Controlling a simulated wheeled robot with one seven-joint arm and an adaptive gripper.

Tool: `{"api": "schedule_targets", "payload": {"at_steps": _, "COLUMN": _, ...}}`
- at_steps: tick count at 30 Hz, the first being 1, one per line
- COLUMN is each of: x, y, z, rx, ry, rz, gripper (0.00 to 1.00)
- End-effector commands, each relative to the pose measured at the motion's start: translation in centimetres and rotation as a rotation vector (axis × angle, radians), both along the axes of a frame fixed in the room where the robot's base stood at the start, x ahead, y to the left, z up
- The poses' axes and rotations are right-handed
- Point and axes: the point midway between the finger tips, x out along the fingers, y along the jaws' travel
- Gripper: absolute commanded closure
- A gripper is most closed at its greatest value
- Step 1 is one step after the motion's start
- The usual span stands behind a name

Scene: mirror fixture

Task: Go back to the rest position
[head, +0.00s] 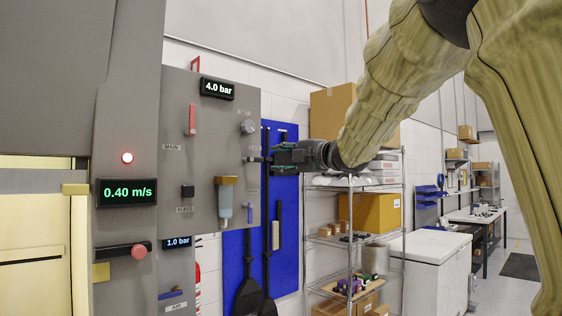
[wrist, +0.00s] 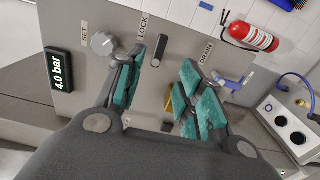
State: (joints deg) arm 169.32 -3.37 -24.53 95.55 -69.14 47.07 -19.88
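My gripper (head: 283,157) is at the right edge of the grey control panel (head: 205,135), with its fingers pointing left towards it. In the wrist view, the teal pads of my gripper (wrist: 162,95) stand apart with a clear gap between them, so it is open and empty. A small dark lever under the LOCK label (wrist: 160,50) shows on the panel beyond the gap. I cannot tell whether a finger touches it. The SET knob (wrist: 103,43) is left of the fingers, and the blue DRAIN handle (wrist: 229,83) is to their right.
A metal shelf with boxes (head: 355,235) stands below and right of my arm. A white chest (head: 432,262) is beside it. Blue boards (head: 284,215) hang behind the panel's right edge. A red extinguisher (wrist: 250,37) shows in the wrist view.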

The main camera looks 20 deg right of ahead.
Motion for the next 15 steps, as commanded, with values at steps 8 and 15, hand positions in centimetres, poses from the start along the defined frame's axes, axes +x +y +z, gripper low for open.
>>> {"api": "schedule_targets", "payload": {"at_steps": 8, "x": 0.3, "y": 0.1, "z": -0.8, "rx": 0.009, "ry": 0.011, "rz": 0.000, "gripper": 0.62}}
{"api": "schedule_targets", "payload": {"at_steps": 15, "x": 3.4, "y": 0.8, "z": -10.4, "rx": 0.133, "ry": 0.128, "rz": -0.016, "gripper": 0.62}}
